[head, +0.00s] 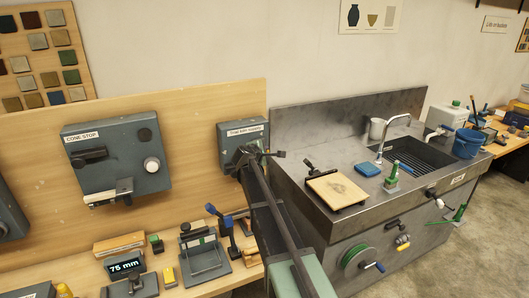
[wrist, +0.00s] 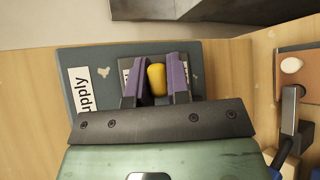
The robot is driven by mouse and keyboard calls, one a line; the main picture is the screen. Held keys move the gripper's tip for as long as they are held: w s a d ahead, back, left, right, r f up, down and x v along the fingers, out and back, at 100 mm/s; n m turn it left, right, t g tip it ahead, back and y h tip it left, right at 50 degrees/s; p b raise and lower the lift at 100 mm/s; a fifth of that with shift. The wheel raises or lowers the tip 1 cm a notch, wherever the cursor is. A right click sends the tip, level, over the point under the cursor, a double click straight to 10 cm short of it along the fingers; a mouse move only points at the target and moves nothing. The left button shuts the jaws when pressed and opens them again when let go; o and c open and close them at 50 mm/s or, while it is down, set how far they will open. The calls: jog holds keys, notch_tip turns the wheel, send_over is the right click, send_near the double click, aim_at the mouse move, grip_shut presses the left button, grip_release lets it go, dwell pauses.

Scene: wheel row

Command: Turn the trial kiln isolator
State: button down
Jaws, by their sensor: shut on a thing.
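The trial kiln isolator is a grey box (head: 229,134) on the wooden backboard, with a white label reading "Trial kiln supply"; it also fills the middle of the wrist view (wrist: 72,65). Its yellow handle (wrist: 157,79) shows between the purple pads of my gripper (wrist: 156,76). My gripper is shut on this handle, which lies roughly along the fingers in the wrist view. In the head view my gripper (head: 251,152) is at the front of the box, and my arm hides the handle and the box's lower right.
A larger grey box (head: 122,150) labelled "CONE STOP" is on the backboard to the left. A blue-handled lever (head: 221,221) and a 75 mm display (head: 125,268) stand on the bench below. A steel sink unit (head: 340,150) is close on the right.

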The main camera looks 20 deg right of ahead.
jog(key=c, duration=1.1)
grip_release()
jog(key=p+v, duration=0.4)
jog(key=v, duration=0.6)
jog(key=shift+s+a+r, duration=0.15)
jog(key=shift+s+a, duration=0.1)
